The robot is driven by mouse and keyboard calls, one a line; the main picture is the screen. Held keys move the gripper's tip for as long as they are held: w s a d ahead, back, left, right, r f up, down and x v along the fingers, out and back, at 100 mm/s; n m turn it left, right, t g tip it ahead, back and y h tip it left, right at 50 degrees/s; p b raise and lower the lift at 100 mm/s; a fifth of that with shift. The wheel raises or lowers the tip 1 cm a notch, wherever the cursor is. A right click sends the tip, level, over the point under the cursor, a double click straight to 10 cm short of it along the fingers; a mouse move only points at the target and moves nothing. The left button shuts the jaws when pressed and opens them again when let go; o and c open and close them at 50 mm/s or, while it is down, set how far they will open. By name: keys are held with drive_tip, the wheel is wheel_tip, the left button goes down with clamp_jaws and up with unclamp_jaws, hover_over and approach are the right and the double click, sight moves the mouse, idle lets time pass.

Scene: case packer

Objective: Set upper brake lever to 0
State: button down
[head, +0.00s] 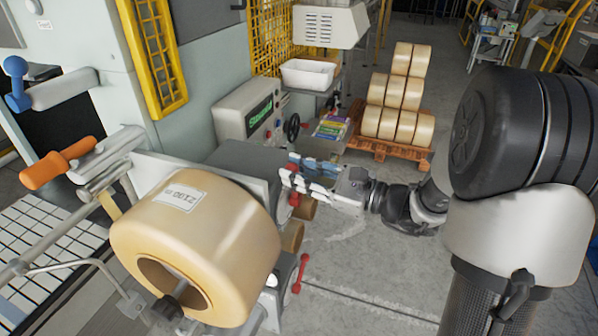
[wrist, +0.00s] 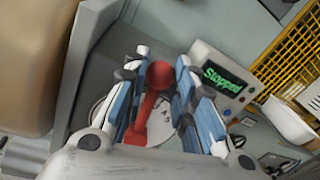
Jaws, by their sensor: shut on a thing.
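The upper brake lever (wrist: 147,108) is red with a ball end and sits over a pale round dial (wrist: 163,118) in the wrist view. Its ball is between the blue-and-white fingers of my gripper (wrist: 158,78), which is shut on it. The dial carries dark marks, partly hidden by the lever and fingers, and I cannot tell which mark the lever points to. In the head view my gripper (head: 290,172) is at the machine's side, and only a bit of red shows by the fingers. A second red lever (head: 300,273) is lower down.
A large tape roll (head: 205,235) is mounted at the front left. A control box (head: 250,108) has a green display reading "Stopped" (wrist: 224,80). A black handwheel (head: 292,127) is beyond my gripper. A pallet (head: 385,146) of rolls stands behind. The floor in front is clear.

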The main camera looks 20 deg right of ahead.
drive_tip(key=shift+s+a+f+n+b, duration=0.35)
drive_tip(key=shift+s+n+b, duration=0.3)
drive_tip(key=shift+b, duration=0.6)
drive_tip(key=shift+s+a+f+n+b, duration=0.15)
drive_tip(key=shift+s+a+n+b, duration=0.3)
drive_tip(key=shift+n+b, duration=0.6)
drive_tip(key=c, duration=1.3)
unclamp_jaws()
drive_tip(key=shift+r, duration=0.1)
drive_tip(key=v, duration=1.2)
drive_tip(key=shift+f, duration=0.2)
drive_tip(key=shift+c, duration=0.3)
